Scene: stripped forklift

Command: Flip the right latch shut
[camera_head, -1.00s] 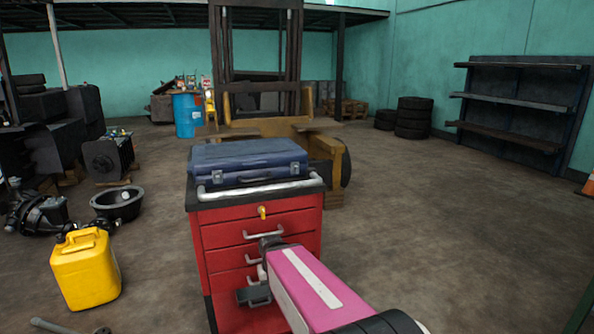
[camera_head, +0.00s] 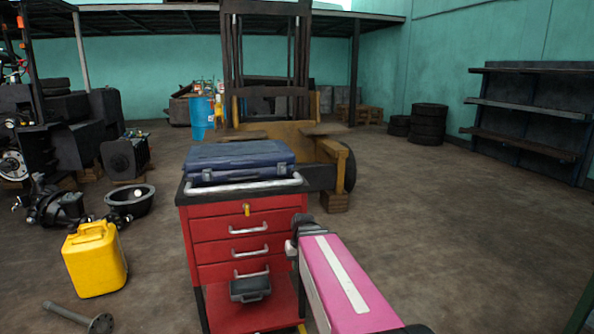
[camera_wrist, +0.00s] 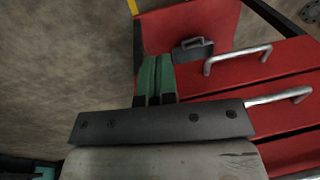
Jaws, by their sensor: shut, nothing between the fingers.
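The dark blue case (camera_head: 240,155) lies shut-looking and flat on top of the red tool cart (camera_head: 215,225). The latch is not in the wrist view.
The cart's push bar (camera_head: 245,186) runs just in front of the case. Drawer handles (camera_head: 249,228) stick out below it, above a small dark box (camera_head: 250,289). A yellow canister (camera_head: 94,260) stands at left. The floor (camera_head: 450,230) at right is clear.

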